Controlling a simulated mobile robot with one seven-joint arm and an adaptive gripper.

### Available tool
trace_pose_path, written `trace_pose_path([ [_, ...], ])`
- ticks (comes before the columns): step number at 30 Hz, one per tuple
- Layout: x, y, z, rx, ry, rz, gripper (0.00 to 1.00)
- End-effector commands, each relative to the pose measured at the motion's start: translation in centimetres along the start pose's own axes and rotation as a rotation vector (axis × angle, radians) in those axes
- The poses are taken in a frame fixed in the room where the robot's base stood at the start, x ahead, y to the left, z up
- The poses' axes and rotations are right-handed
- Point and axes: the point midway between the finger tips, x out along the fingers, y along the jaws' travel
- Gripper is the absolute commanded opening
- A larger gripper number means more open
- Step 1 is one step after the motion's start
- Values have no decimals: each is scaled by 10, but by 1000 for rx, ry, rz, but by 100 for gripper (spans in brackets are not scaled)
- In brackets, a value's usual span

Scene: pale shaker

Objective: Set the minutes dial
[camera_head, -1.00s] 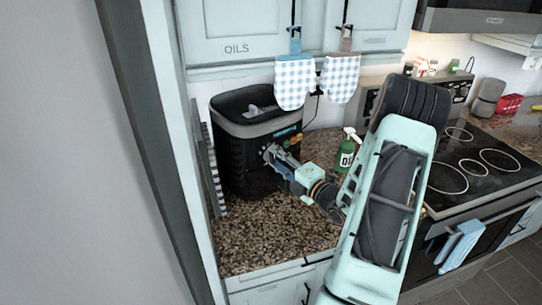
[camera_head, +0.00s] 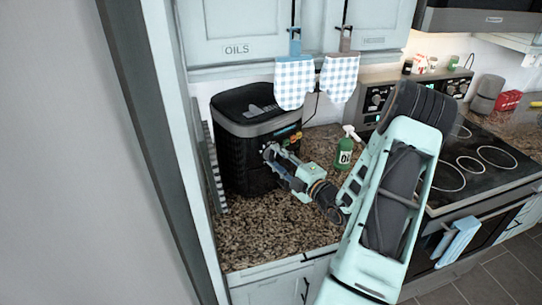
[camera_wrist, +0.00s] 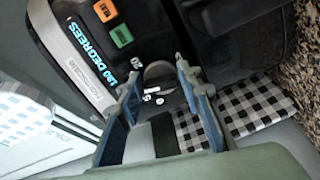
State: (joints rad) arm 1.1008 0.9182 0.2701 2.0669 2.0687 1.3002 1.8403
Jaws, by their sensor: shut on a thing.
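A black countertop appliance (camera_head: 243,160) with a grey top band stands on the counter. In the wrist view its front panel (camera_wrist: 75,45) shows a lit blue "DEGREES" display (camera_wrist: 108,82), a green button (camera_wrist: 122,36) and an orange button (camera_wrist: 105,10). My gripper (camera_head: 270,152) is at the appliance's front. In the wrist view my gripper (camera_wrist: 157,82) has a finger on either side of the dial and is shut on it.
Checkered mitts (camera_head: 294,82) hang above the appliance. A stove (camera_head: 480,165) is at the right. A checkered cloth (camera_wrist: 250,105) shows in the wrist view.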

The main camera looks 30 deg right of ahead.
Motion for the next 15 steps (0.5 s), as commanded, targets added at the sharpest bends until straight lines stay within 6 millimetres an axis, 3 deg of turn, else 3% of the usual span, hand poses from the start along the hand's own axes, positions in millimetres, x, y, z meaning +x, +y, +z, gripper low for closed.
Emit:
trace_pose_path([
  [6,-1,-2,0,204,-2,0,12],
  [15,0,-2,0,234,-1,-1,12],
])
